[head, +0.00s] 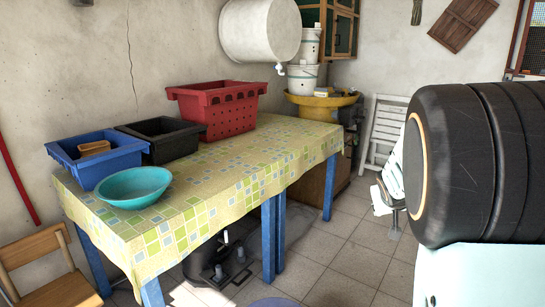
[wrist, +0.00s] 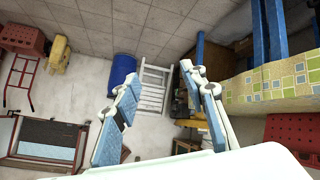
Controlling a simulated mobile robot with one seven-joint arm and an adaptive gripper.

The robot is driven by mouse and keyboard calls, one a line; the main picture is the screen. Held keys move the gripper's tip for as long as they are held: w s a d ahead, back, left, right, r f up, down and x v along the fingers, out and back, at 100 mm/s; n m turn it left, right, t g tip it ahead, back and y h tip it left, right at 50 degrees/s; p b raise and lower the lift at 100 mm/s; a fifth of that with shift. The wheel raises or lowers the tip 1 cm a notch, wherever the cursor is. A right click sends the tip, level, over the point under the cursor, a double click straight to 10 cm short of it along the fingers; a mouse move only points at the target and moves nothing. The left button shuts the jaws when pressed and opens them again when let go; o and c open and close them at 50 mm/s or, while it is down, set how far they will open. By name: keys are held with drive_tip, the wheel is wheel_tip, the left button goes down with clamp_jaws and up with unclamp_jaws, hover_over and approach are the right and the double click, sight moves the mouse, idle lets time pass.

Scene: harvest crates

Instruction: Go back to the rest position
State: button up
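My gripper (wrist: 158,76) shows in the wrist view with its two blue-padded fingers spread apart. Nothing is between them, and no fingertip touches anything. The wrist view is turned over, with the tiled floor at the top and the table (wrist: 300,98) at the right.
On the table are a blue crate (head: 112,168) holding a small brown item, a black crate (head: 178,148), a red crate (head: 222,113) and a turquoise bowl (head: 133,188). A wooden chair (head: 38,246) stands at left.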

drive_tip(key=s+d+r+n+t+h, duration=0.1)
drive_tip(key=s+d+r, duration=0.25)
drive_tip(key=r, duration=0.45)
drive_tip(key=s+d+r+t, duration=0.1)
drive_tip(key=s+d+r, duration=0.2)
drive_tip(key=d+r, duration=0.35)
drive_tip(key=s+a+f+g+y, duration=0.2)
drive_tip(key=s+a+f, duration=0.2)
drive_tip(key=s+a, duration=0.55)
drive_tip(key=s+a+f+g+y, duration=0.1)
drive_tip(key=s+a+f+y, duration=0.1)
drive_tip(key=s+a+f, duration=0.55)
drive_tip(key=s+a+f+g+y, duration=0.1)
drive_tip(key=s+a+g, duration=0.1)
drive_tip(key=s+a, duration=0.95)
wheel_tip(320, 180, up, 28)
drive_tip(key=p, duration=2.9)
drive_tip(key=shift+w+a+m+y, duration=0.15)
drive_tip(key=shift+a+m+y, duration=0.15)
drive_tip(key=shift+m, duration=0.1)
drive_tip(key=shift+a, duration=0.1)
